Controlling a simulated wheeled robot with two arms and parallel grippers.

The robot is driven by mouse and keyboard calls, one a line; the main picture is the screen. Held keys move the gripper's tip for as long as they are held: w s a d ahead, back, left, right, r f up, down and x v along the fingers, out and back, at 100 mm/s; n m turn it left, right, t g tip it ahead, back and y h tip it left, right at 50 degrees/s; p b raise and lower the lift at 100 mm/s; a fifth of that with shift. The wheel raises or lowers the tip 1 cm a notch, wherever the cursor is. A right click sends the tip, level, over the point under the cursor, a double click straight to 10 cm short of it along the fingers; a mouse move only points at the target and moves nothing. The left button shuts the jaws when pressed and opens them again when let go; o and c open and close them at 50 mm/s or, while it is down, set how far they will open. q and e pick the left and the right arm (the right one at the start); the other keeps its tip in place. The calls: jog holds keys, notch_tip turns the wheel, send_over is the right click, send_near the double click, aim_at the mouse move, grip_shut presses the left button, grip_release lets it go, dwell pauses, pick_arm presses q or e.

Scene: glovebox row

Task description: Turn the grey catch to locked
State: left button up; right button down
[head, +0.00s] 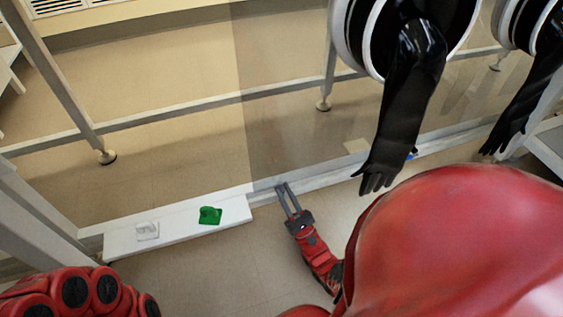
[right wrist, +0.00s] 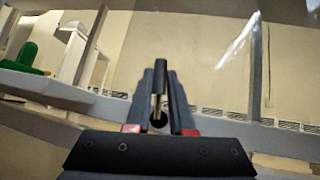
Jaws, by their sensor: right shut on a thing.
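My right gripper (head: 282,187) reaches down to the light rail at the foot of the clear panel, right of the white ledge. In the right wrist view its fingers (right wrist: 160,88) close around a narrow dark grey upright piece (right wrist: 161,62), which I take to be the grey catch. A small round dark opening shows below that piece. In the head view the catch is too small and too hidden between the fingertips to tell which way it points. My left gripper is not in view.
A white ledge (head: 178,235) carries a green piece (head: 209,215) and a pale piece (head: 148,231), left of my right gripper. A black glove (head: 400,110) hangs from a round port to its right. Floor in front of the ledge is clear.

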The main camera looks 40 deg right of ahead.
jog(key=shift+h, duration=0.3)
jog(key=c, duration=0.8)
grip_release()
